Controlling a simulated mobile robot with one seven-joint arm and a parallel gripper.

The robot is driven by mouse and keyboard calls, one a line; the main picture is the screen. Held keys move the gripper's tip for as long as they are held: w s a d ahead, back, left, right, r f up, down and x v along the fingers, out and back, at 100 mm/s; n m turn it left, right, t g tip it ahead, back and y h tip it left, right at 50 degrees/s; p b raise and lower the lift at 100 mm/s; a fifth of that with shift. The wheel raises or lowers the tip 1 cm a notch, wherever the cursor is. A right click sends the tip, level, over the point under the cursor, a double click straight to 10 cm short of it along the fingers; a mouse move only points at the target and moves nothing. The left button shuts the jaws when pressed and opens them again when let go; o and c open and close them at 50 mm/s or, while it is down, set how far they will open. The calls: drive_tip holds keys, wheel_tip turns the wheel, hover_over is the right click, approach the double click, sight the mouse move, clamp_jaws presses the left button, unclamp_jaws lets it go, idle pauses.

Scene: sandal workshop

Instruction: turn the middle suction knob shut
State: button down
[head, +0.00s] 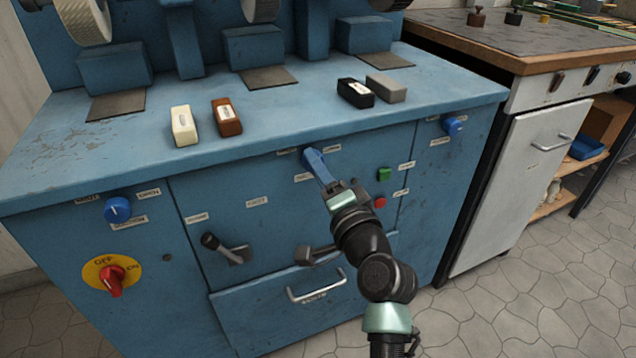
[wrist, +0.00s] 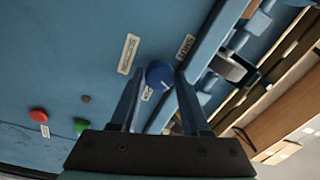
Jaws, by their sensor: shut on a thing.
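The middle suction knob (wrist: 160,74) is a round blue knob on the front of the blue machine, with a white mark on its face. In the wrist view my gripper (wrist: 159,82) has one finger on each side of it and is shut on it. In the head view my gripper (head: 314,160) reaches the panel just below the worktop edge and hides most of this knob. Labels sit around the knob, including a SHUT label (wrist: 186,47). Two similar blue knobs are apart from my gripper, a left one (head: 117,209) and a right one (head: 452,126).
A green button (head: 384,174) and a red button (head: 380,202) are right of my gripper. A lever (head: 225,249), a drawer handle (head: 316,287) and a red switch on a yellow plate (head: 112,277) are lower. Several small blocks lie on the worktop (head: 300,125).

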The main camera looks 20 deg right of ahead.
drive_tip(key=shift+f+n+y+b, duration=0.1)
drive_tip(key=shift+n+y+b, duration=0.2)
drive_tip(key=shift+n+b, duration=2.1)
drive_tip(key=shift+n, duration=0.5)
drive_tip(key=shift+c, duration=1.9)
unclamp_jaws()
drive_tip(key=s+p, duration=0.3)
drive_tip(key=s, duration=1)
drive_tip(key=shift+d+f, duration=0.25)
drive_tip(key=shift+f, duration=0.05)
